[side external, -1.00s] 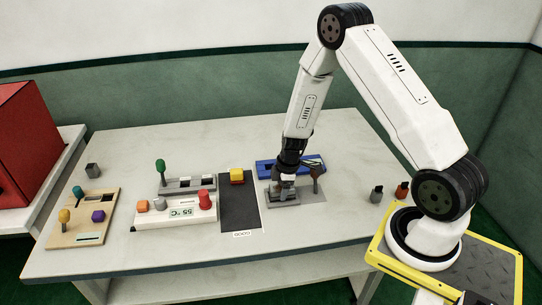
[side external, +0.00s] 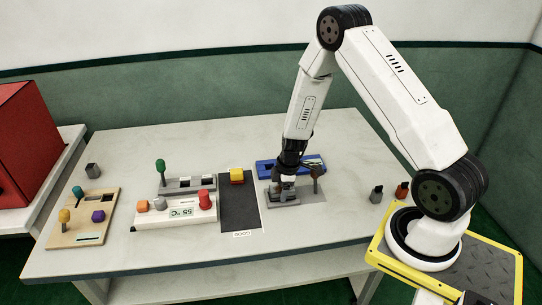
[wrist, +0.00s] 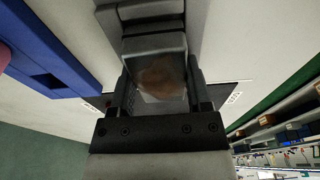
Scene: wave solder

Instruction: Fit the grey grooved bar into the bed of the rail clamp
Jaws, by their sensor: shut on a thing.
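The rail clamp (side external: 285,203) is a low grey fixture on a grey mat, with a brown-topped upright lever (side external: 316,172) at its right end. My gripper (side external: 288,185) points down at the clamp's middle. In the wrist view my gripper (wrist: 160,98) is shut on a grey block, which I take to be the grey grooved bar (wrist: 150,45). A blurred brownish patch shows on its face. A grey stepped part, likely the clamp, lies just beyond it. The fingers hide the bar's underside, so I cannot tell whether it is seated in the bed.
A blue slotted block (side external: 275,166) stands right behind the clamp. A dark mat (side external: 240,205) with a yellow block (side external: 237,176) lies to the left. The table's front right is clear.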

